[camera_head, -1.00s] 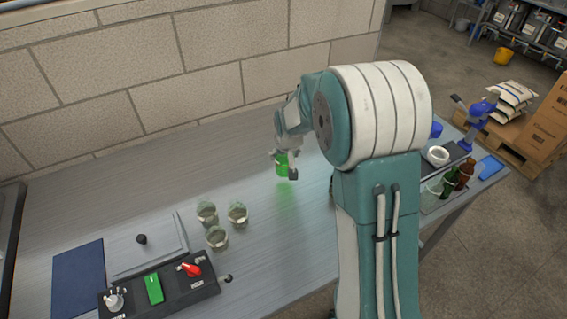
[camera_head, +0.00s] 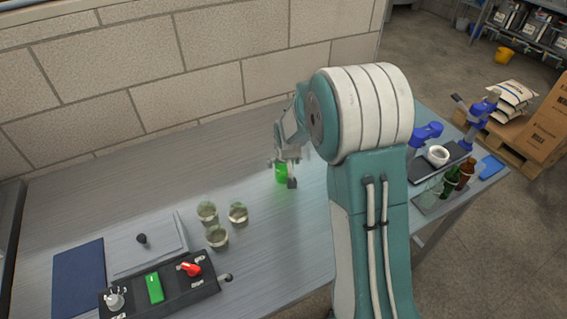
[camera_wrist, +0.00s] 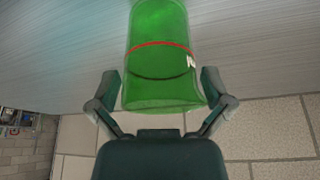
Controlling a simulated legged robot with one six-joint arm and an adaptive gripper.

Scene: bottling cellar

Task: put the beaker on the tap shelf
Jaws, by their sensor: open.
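A green see-through beaker (camera_head: 281,174) with a red ring and a small white mark is on the metal bench, right of the middle. It also fills the upper middle of the wrist view (camera_wrist: 160,70). My gripper (camera_head: 281,172) is open around it, one finger on each side; in the wrist view the fingertips (camera_wrist: 160,84) flank its walls. I cannot tell whether either finger touches it. A dark shelf (camera_head: 424,172) with blue taps (camera_head: 426,134) and a white ring (camera_head: 438,155) stands to the right, partly hidden by my arm.
Several pale glass cups (camera_head: 217,237) stand left of the gripper. A black fixture (camera_head: 180,290) with red and green parts, a grey plate (camera_head: 150,250) and a blue mat (camera_head: 79,277) lie at front left. Bottles (camera_head: 450,182) stand at the right end. A block wall runs behind.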

